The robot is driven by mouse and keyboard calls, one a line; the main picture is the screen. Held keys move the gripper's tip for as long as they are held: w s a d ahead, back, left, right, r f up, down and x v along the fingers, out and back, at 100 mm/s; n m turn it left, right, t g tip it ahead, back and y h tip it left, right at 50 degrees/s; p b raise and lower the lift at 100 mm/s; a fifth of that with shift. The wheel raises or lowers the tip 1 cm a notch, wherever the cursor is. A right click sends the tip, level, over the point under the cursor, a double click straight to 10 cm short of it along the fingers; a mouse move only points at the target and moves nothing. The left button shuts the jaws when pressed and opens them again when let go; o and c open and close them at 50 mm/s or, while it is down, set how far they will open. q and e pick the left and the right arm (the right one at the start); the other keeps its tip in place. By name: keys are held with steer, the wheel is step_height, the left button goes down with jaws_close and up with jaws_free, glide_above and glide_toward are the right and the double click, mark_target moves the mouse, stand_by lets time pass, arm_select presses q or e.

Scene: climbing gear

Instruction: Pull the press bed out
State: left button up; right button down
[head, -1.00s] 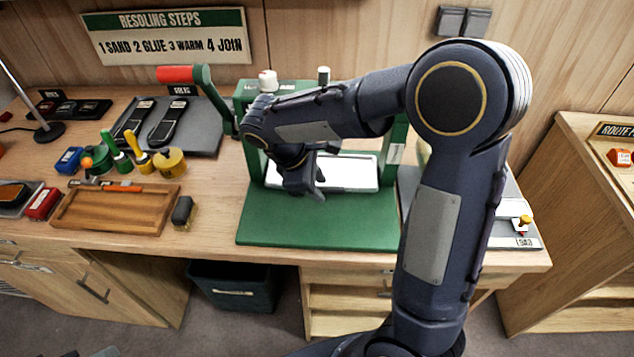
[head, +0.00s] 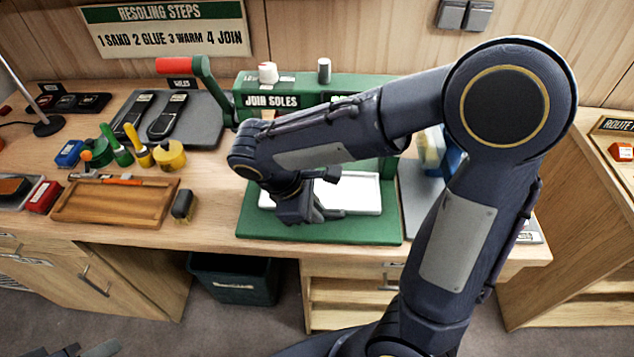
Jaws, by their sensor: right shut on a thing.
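The press is a green frame (head: 345,88) labelled "JOIN SOLES", with a green base plate (head: 262,226) on the bench. The press bed (head: 362,190) is a flat white tray resting low over the base plate, forward of the press's upper beam. My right gripper (head: 328,204) is shut at the bed's front part, left of its middle. The exact grip is hidden by the hand, and my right arm covers part of the press. A bit of my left gripper (head: 88,350) shows at the bottom left edge; its jaws cannot be made out.
A red-handled lever (head: 180,66) stands at the press's left. A wooden tray (head: 115,216), a dark brush-like block (head: 183,205) and several glue tools lie further left. A grey plate is at the right, partly behind my arm. A dark bin (head: 235,280) stands below the bench.

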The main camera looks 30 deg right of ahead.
steer(key=s+a, duration=0.3)
steer(key=s, duration=0.2)
steer(key=shift+s+a, duration=0.3)
steer(key=shift+s, duration=0.05)
steer(key=c, duration=1.5)
jaws_free()
steer(key=v, duration=0.7)
steer(key=shift+a+r, duration=0.1)
steer(key=shift+r, duration=0.3)
